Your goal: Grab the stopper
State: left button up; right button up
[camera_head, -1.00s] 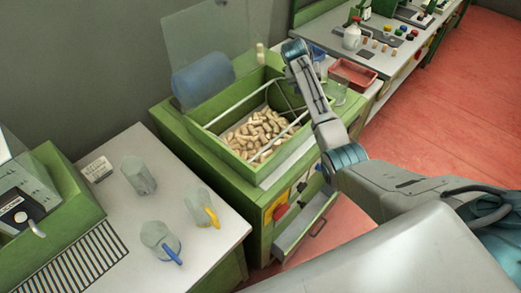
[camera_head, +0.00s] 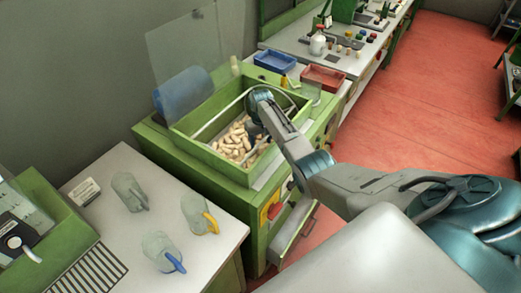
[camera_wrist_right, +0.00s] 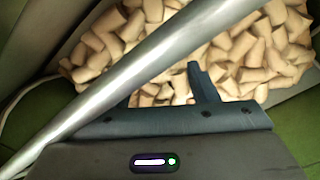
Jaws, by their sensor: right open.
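Many tan cork stoppers (camera_head: 232,143) lie heaped in a green bin (camera_head: 190,147) in the head view. They also fill the upper part of the right wrist view (camera_wrist_right: 240,55). My right arm reaches in from the right, with its wrist over the right part of the bin. My right gripper (camera_wrist_right: 165,88) is open just above the corks, with no cork clearly held between its dark fingers. A grey metal bar (camera_wrist_right: 125,80) crosses diagonally in front of the wrist camera and hides part of the left finger. My left gripper is not in view.
Metal bars span the bin, close to my right wrist. A blue cylinder (camera_head: 185,92) and a clear panel stand behind it. A blue tray (camera_head: 275,61) and a red tray (camera_head: 323,77) lie beyond. Glass jugs (camera_head: 200,213) stand on the left table.

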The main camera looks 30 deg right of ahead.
aim_at(261, 146)
notch_tip(261, 146, down, 4)
jog(key=shift+d, duration=0.1)
jog(key=shift+f, duration=0.45)
jog(key=shift+c, duration=0.4)
jog(key=c, duration=0.9)
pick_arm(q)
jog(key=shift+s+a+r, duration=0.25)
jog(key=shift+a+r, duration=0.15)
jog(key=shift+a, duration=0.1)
pick_arm(e)
jog(key=shift+c, duration=0.2)
